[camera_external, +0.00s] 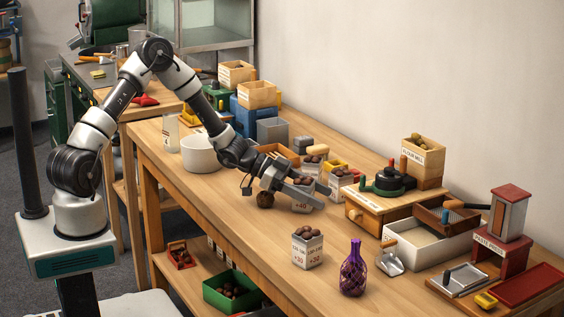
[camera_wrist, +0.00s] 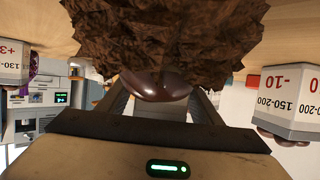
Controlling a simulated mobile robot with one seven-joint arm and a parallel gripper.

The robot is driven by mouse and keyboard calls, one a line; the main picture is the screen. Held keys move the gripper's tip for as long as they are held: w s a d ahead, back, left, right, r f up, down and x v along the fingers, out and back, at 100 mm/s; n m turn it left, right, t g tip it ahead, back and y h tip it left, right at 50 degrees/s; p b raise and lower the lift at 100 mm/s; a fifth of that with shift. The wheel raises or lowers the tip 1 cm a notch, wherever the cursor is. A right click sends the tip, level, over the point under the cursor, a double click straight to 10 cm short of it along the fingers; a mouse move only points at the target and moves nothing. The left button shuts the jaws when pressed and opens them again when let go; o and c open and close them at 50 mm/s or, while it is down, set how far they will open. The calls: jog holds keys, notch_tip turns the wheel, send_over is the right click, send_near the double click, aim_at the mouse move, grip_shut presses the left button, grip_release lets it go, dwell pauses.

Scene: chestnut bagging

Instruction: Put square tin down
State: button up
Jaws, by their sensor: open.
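My gripper (camera_external: 284,193) is open, low over the middle of the workbench in the external view. In the wrist view its two fingers (camera_wrist: 160,98) reach toward a large brown spiky burr (camera_wrist: 165,35) with a shiny chestnut (camera_wrist: 152,84) showing; no grip on them is visible. A round brown thing (camera_external: 265,199) sits by the fingers. One white square tin (camera_external: 307,250) of chestnuts, marked +30, stands upright at the front. Another (camera_external: 301,206) is partly hidden behind the gripper. A plain grey square container (camera_external: 272,131) stands farther back. Which one is the task's tin, I cannot tell.
Labelled tins show left (camera_wrist: 12,62) and right (camera_wrist: 290,100) in the wrist view. A white pot (camera_external: 201,154) stands left, a purple netted bottle (camera_external: 353,272) at the front. Wooden boxes and a white tray (camera_external: 425,244) crowd the right. Bare benchtop (camera_external: 225,205) lies left of the gripper.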

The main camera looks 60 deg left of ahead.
jog(key=shift+a+r, duration=0.1)
jog(key=shift+r, duration=0.15)
jog(key=p+v, duration=0.2)
jog(key=v, duration=0.9)
jog(key=shift+s+a+r, duration=0.1)
jog(key=shift+s, duration=0.05)
jog(key=shift+a+r, duration=0.2)
jog(key=a+r+n+t+y, duration=0.1)
jog(key=a+r+n+y, duration=0.2)
jog(key=a+r+y, duration=0.5)
jog(key=s+a+r+n+g+y, duration=0.1)
jog(key=s+a+r+n+y, duration=0.2)
jog(key=s+r, duration=0.5)
jog(key=s+d+n+g, duration=0.1)
jog(key=s+d, duration=0.2)
jog(key=s, duration=0.4)
jog(key=s+d+n+g+h, duration=0.1)
jog(key=s+d, duration=0.2)
jog(key=s, duration=0.4)
jog(key=s+d+n+g, duration=0.1)
jog(key=s+d+g, duration=0.1)
jog(key=s, duration=0.6)
jog(key=shift+d+r, duration=0.4)
jog(key=shift+d, duration=0.15)
